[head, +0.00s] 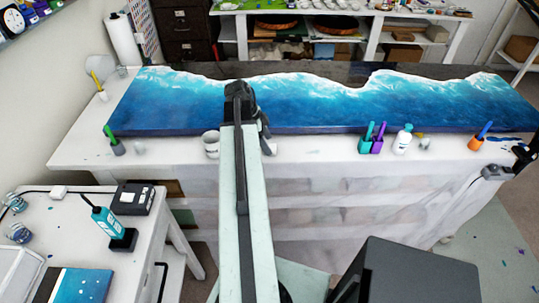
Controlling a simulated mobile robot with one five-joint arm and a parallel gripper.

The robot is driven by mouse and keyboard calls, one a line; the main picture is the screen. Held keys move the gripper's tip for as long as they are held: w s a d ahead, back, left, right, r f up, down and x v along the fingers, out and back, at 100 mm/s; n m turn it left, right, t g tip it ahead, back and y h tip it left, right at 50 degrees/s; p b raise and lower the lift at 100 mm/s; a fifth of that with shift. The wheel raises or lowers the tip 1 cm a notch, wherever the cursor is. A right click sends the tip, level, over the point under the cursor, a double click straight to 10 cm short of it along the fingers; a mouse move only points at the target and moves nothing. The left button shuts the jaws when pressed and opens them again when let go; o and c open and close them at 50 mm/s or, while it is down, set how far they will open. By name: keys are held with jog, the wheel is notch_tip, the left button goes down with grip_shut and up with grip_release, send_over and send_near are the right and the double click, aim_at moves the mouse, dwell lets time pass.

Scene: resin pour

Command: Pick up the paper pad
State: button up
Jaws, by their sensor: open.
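I cannot make out a paper pad for certain in the head view. A flat blue panel with a pale swirl (82,285) lies on the white side table at the lower left, cut off by the frame edge. My arm reaches forward over the front edge of the long table. My gripper (267,145) hangs at its far end, partly hidden behind the arm. It is open, and I see nothing held in it. It is far to the right of the side table's objects.
A large blue wave panel (310,103) covers the long table. Cups and bottles line its front edge, including a white bottle (402,139). The side table (62,225) bears a teal bottle (106,221), a black device (134,198) and jars. A dark box (412,275) stands at lower right.

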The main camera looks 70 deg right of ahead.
jog(key=b+x, duration=0.1)
jog(key=x, duration=0.1)
jog(key=shift+f, duration=0.35)
jog(key=shift+r, duration=0.2)
grip_shut()
jog(key=shift+r, duration=0.1)
notch_tip(320, 180, up, 10)
jog(key=p, duration=1)
